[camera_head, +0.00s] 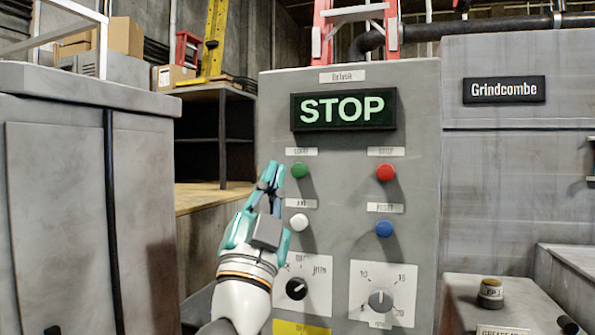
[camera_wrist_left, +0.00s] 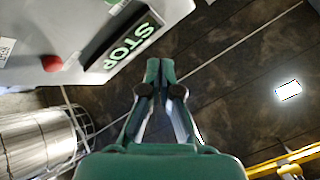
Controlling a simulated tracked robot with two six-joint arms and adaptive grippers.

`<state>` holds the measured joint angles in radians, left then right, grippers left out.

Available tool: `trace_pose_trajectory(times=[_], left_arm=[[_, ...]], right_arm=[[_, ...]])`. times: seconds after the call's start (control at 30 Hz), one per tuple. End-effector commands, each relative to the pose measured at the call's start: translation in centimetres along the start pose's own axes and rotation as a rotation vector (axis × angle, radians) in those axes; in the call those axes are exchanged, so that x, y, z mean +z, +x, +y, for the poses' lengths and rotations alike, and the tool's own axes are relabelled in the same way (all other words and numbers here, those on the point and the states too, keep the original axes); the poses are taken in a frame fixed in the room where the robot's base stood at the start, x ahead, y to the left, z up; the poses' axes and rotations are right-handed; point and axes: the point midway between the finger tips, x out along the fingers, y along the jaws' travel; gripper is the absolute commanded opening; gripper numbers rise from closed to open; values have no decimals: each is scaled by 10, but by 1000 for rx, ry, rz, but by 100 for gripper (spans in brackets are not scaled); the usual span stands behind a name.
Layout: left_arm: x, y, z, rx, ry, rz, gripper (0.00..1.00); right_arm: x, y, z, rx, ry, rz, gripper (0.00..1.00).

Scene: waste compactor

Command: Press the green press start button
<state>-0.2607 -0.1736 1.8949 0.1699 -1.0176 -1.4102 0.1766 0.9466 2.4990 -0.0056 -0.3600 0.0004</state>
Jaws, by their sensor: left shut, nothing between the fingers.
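The green button (camera_head: 300,170) is on the grey control panel (camera_head: 345,250), below the lit STOP display (camera_head: 343,109). Its label above is blurred. My left gripper (camera_head: 273,168) is shut and empty, its tips to the left of the green button in the head view, with a small gap in the picture. Whether the tips touch the panel cannot be told. My right gripper is not in view.
The panel also has a red button (camera_head: 386,172), a white button (camera_head: 299,222), a blue button (camera_head: 384,228), a black selector (camera_head: 296,289) and a grey dial (camera_head: 380,301). A grey cabinet (camera_head: 85,200) stands at left.

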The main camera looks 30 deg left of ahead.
Motion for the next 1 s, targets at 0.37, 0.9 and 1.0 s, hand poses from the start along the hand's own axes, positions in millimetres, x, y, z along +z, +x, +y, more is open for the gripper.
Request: trace_pose_trajectory(times=[0.37, 0.9, 1.0], left_arm=[[24, 35, 24, 2, 4, -3, 0], [41, 55, 39, -1, 2, -1, 0], [41, 55, 39, -1, 2, -1, 0]], right_arm=[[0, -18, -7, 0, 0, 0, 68], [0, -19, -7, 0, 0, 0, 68], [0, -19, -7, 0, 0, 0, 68]])
